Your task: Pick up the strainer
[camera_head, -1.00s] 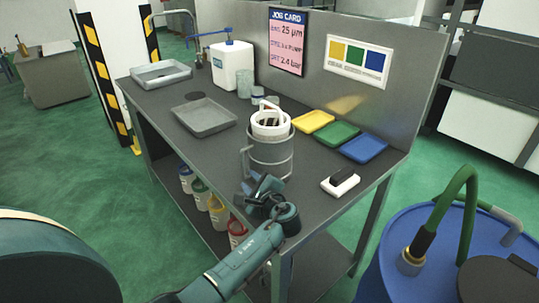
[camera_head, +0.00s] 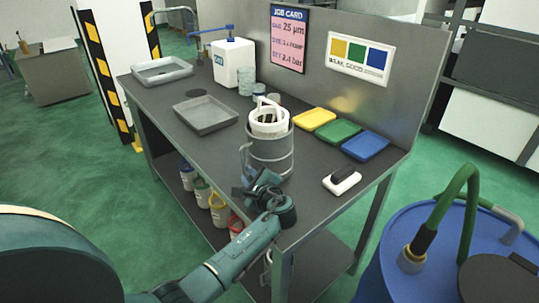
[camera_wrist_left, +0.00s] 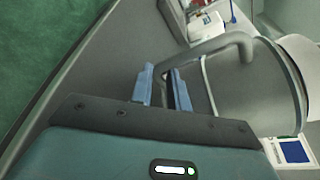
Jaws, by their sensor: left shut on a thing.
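A tall grey cylindrical pot (camera_head: 272,155) with a side handle stands upright near the front of the workbench. A white ring-shaped basket (camera_head: 268,122) with a loop on top and dark slots sits in its mouth; I cannot tell whether the basket or the pot is the strainer. My left gripper (camera_head: 250,180) is at the pot's left side. In the left wrist view, the blue fingers (camera_wrist_left: 164,88) are shut on the pot's grey handle (camera_wrist_left: 232,42), and the pot's wall (camera_wrist_left: 250,85) lies to the right. My right gripper is not in view.
The grey workbench (camera_head: 225,165) holds a shallow grey tray (camera_head: 205,114), yellow (camera_head: 314,119), green (camera_head: 338,131) and blue (camera_head: 365,146) trays, and a white block with a black top (camera_head: 342,180). A blue drum (camera_head: 390,260) stands at right. The upright back panel bounds the bench.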

